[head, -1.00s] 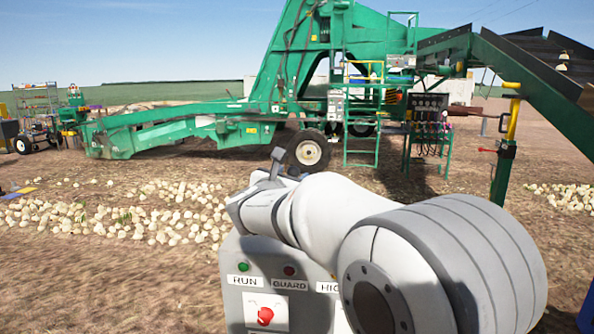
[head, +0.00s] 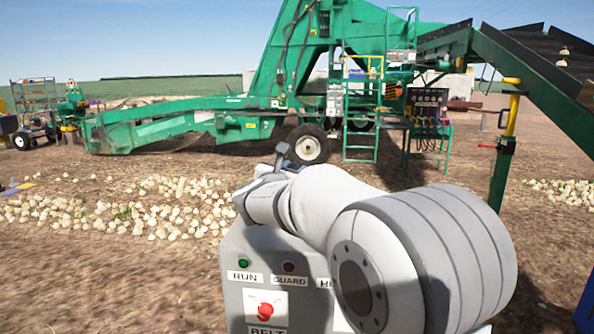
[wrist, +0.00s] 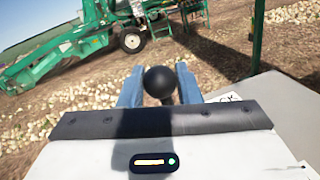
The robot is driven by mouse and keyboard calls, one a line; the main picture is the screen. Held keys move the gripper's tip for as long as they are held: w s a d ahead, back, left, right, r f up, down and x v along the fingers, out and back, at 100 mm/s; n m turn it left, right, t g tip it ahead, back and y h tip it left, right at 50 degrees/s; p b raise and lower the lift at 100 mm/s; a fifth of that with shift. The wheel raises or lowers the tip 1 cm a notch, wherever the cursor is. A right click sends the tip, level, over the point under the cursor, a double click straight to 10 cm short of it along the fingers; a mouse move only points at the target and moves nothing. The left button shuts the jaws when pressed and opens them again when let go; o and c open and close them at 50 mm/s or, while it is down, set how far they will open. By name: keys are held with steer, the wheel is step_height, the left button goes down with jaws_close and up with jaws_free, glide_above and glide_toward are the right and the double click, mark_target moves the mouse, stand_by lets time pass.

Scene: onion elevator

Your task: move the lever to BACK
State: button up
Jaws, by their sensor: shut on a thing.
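The lever shows as a round black knob (wrist: 160,82) in the wrist view. My gripper (wrist: 160,90) has one blue finger on each side of the knob and is shut on it. The shaft below the knob is hidden by my gripper's body. In the head view my gripper (head: 280,160) is at the far side of the grey control box (head: 235,300), mostly behind my own arm. A white label (wrist: 226,97), partly covered, shows letters like "CK" right of the fingers in the wrist view.
Beyond lie onions (head: 120,210) on bare soil and a large green machine (head: 170,125).

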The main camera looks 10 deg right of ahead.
jaws_close()
steer(key=p, duration=0.1)
steer(key=w+g+p, duration=0.1)
steer(key=p, duration=0.1)
steer(key=shift+d+r+y, duration=0.25)
steer(key=shift+r+y, duration=0.05)
steer(key=p, duration=0.1)
steer(key=w+p, duration=0.1)
steer(key=p, duration=0.1)
steer(key=w+g+p, duration=0.1)
steer(key=p, duration=0.1)
steer(key=shift+w+d+f, duration=0.1)
steer(key=shift+d+f, duration=0.2)
steer(key=shift+d, duration=0.05)
steer(key=w+f+b, duration=0.1)
steer(key=w+d+b, duration=0.1)
steer(key=w, duration=0.1)
steer(key=shift+f+y, duration=0.3)
steer(key=shift+f, duration=0.05)
